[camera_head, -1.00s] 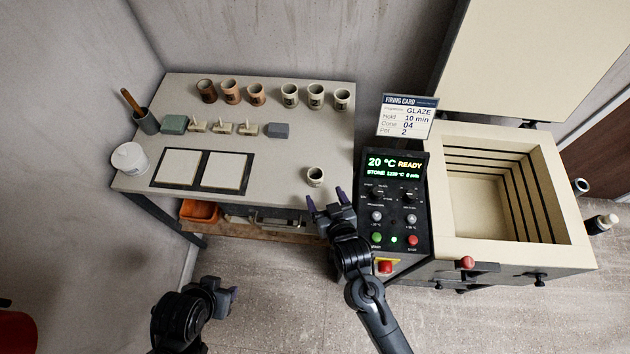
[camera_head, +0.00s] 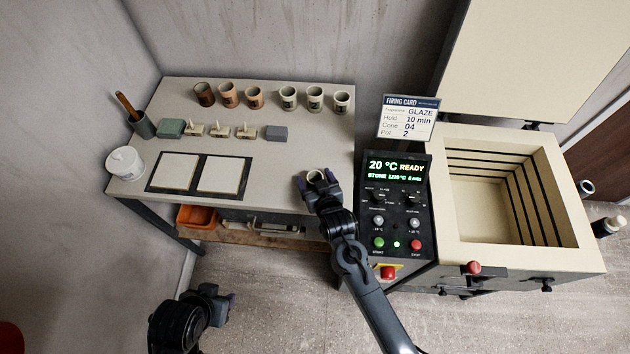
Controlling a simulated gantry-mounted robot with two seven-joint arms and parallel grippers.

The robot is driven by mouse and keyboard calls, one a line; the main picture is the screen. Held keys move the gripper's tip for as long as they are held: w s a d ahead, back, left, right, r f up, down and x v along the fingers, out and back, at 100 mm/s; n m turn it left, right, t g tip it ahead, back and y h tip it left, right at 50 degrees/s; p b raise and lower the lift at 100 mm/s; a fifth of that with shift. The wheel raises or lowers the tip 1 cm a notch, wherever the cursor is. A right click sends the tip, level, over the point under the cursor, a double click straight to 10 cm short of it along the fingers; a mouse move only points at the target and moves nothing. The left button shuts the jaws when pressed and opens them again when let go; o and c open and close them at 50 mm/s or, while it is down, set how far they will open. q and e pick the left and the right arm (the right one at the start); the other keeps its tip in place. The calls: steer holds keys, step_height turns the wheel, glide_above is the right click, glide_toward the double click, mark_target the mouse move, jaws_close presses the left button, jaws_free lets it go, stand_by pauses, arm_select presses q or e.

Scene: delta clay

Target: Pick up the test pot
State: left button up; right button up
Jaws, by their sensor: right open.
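My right gripper (camera_head: 317,181) is open, with one finger on each side of this pot. I cannot tell whether the fingers touch it. My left gripper (camera_head: 222,300) is low at the bottom left, over the floor and away from the table; its jaws are too small and dark to read.
Several brown and pale pots (camera_head: 254,97) stand along the table's back. Small stands (camera_head: 220,130), a grey block (camera_head: 276,133), two white tiles (camera_head: 222,175) and a white tub (camera_head: 125,162) lie left. The kiln (camera_head: 470,190), open, and its control panel (camera_head: 397,205) stand close on the right.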

steer(key=shift+c, duration=0.2)
steer(key=c, duration=1)
